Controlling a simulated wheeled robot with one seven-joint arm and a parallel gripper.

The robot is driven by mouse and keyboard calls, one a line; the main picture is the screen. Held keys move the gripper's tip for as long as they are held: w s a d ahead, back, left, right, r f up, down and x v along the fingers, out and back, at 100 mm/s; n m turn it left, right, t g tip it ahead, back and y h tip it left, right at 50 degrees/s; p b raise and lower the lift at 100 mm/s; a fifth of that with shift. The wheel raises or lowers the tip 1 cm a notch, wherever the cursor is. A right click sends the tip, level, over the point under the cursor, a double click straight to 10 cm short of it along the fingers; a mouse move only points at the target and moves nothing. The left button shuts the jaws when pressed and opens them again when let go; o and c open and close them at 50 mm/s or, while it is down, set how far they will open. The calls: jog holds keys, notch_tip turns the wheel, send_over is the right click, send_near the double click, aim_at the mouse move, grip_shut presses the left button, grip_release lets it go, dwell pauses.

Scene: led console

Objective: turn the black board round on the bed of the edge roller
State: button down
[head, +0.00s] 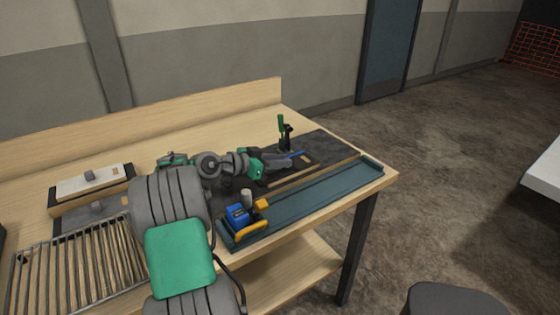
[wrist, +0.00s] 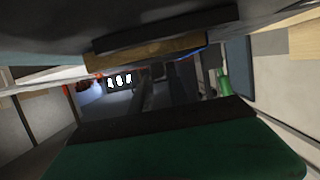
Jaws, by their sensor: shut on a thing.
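My gripper (head: 284,162) is low over the dark work surface at the right part of the bench, pointing right. It is shut on the black board, which is mostly hidden by the jaws in the head view. A flat dark panel (head: 335,149) stretches beyond the gripper; I cannot tell clearly where board and bed part. The edge roller's teal bed (head: 325,197) runs along the bench's front edge, with a blue unit (head: 238,215) and a yellow handle (head: 252,231) at its left end. In the wrist view a black strip (wrist: 165,27) crosses the top, close up.
A green-handled clamp (head: 284,131) stands just behind the gripper. A wooden strip (head: 315,171) lies along the teal bed. A slatted rack (head: 75,265) and a white-topped box (head: 93,181) are at the left. The bench ends at the right.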

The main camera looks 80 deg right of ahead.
jog(key=c, duration=1.2)
grip_release()
jog(key=shift+o, duration=0.2)
jog(key=v, duration=0.7)
jog(key=shift+w+a+r+b, duration=0.2)
jog(key=shift+w+a+b, duration=0.1)
jog(key=shift+b, duration=0.1)
